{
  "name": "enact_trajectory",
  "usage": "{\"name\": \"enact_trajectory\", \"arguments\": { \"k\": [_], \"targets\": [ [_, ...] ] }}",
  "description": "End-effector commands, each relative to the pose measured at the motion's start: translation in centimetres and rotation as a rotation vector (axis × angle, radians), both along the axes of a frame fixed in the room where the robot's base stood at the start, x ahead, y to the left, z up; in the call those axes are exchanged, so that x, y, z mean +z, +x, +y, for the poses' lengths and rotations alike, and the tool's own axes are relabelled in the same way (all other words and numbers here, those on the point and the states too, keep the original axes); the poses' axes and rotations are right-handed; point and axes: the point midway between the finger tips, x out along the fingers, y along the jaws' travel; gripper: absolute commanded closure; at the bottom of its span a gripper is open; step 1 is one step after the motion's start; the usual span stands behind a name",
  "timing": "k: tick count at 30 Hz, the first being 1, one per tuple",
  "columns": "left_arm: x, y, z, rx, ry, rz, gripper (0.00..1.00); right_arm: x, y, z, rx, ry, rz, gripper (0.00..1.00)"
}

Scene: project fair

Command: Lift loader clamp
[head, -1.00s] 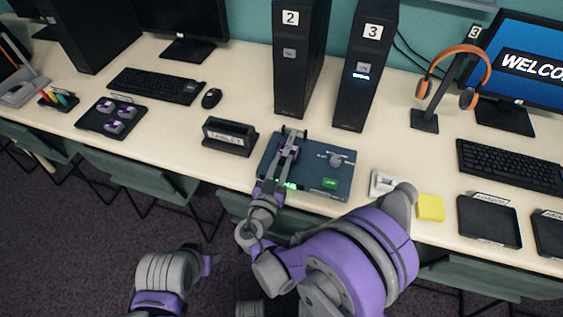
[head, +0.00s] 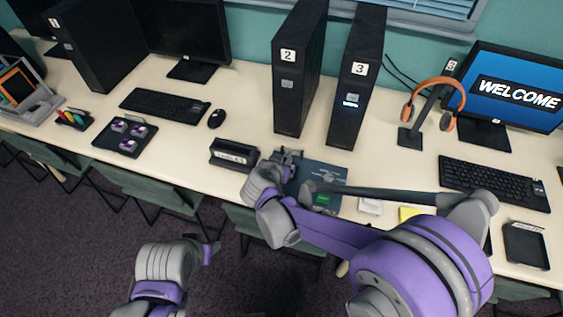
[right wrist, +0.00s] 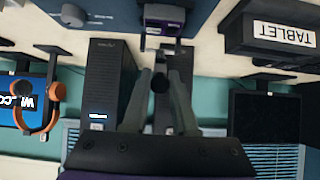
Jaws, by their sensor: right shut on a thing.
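The loader (head: 328,172) is a blue box with a dark knob and a green lit patch, near the front edge of the table. Its blue face (right wrist: 105,12) shows at the top of the right wrist view. My right gripper (head: 288,157) is at the loader's left part. In the right wrist view its fingers (right wrist: 160,88) are closed around a dark round end, apparently the clamp handle (right wrist: 160,80). A purple block in a grey holder (right wrist: 165,14) lies beyond the fingertips. My left gripper (head: 210,250) is low in front of the table, away from everything; its jaws are unclear.
A black tablet stand (head: 233,154) is left of the loader, with a tray of purple modules (head: 125,136) farther left. Black towers 2 (head: 290,85) and 3 (head: 350,95) stand behind. A yellow pad (head: 408,213) and a black tray (head: 526,245) are right.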

Motion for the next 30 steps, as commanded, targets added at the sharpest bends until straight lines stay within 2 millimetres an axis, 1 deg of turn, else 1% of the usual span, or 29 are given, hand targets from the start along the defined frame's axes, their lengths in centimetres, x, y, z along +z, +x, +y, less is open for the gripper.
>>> {"name": "enact_trajectory", "arguments": {
  "k": [1, 9, 20, 24, 30],
  "targets": [
    [1.3, 0.3, 0.0, 0.000, 0.000, -0.006, 0.50, 1.3, 0.6, -0.2, -0.003, 0.014, 0.039, 1.00],
    [4.0, 1.1, 0.0, 0.000, 0.000, -0.021, 0.50, 3.3, 2.9, -1.0, -0.005, 0.093, 0.283, 1.00],
    [6.2, 1.8, 0.0, 0.000, 0.000, -0.035, 0.50, 5.0, 6.7, -2.2, -0.003, 0.201, 0.609, 1.00],
    [6.7, 2.1, 0.0, 0.000, 0.000, -0.039, 0.50, 5.2, 8.1, -2.6, -0.002, 0.239, 0.728, 1.00],
    [7.2, 2.3, 0.0, 0.000, 0.000, -0.043, 0.50, 5.3, 9.3, -3.0, -0.001, 0.285, 0.872, 1.00]
  ]
}}
